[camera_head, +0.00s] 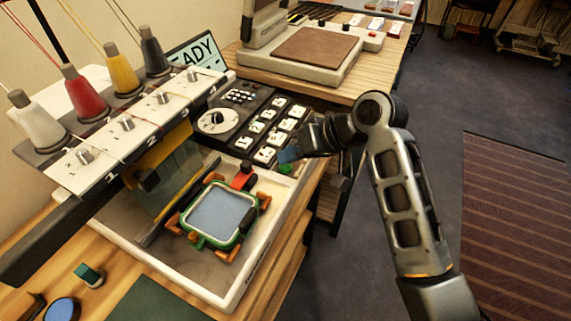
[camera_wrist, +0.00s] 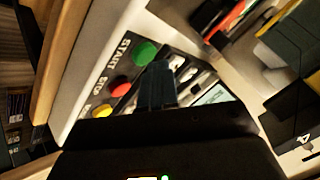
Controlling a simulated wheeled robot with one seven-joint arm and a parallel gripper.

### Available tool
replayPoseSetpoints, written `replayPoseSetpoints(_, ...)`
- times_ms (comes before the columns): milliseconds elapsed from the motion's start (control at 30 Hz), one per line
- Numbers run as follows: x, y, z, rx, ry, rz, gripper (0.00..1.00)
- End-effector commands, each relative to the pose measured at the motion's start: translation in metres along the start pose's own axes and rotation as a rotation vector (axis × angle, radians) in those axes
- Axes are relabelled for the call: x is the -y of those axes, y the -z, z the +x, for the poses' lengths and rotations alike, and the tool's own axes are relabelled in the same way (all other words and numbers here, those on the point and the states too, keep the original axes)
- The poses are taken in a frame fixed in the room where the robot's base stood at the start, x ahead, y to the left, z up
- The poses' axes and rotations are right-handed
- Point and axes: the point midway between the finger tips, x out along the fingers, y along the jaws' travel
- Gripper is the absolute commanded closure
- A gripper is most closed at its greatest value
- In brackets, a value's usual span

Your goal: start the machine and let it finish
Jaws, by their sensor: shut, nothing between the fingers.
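The embroidery machine (camera_head: 110,150) stands on the wooden table, with a control panel and a screen (camera_head: 198,52) whose visible letters read "EADY". In the wrist view a green button (camera_wrist: 145,52) has the label START beside it. A red button (camera_wrist: 119,88) and a yellow button (camera_wrist: 102,111) follow in a row. The green button also shows in the head view (camera_head: 286,169). My gripper (camera_head: 289,154) is shut and empty, over the panel's near right edge. In the wrist view its fingertips (camera_wrist: 159,70) are close beside the green button; I cannot tell whether they touch it.
A green-framed hoop (camera_head: 237,243) with blue-grey cloth lies on the machine bed, beside orange clamps. White, red, yellow and dark thread cones (camera_head: 86,93) stand on top. A press with a brown pad (camera_head: 310,48) stands behind. The floor at right is open, with a striped rug (camera_head: 515,220).

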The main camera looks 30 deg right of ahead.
Motion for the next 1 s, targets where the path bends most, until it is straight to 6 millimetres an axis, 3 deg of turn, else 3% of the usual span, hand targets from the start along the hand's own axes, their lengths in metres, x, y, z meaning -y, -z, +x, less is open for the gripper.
replayPoseSetpoints(1000, -0.0045, -0.0045, 0.0060, 0.001, 0.000, 0.000, 1.00)
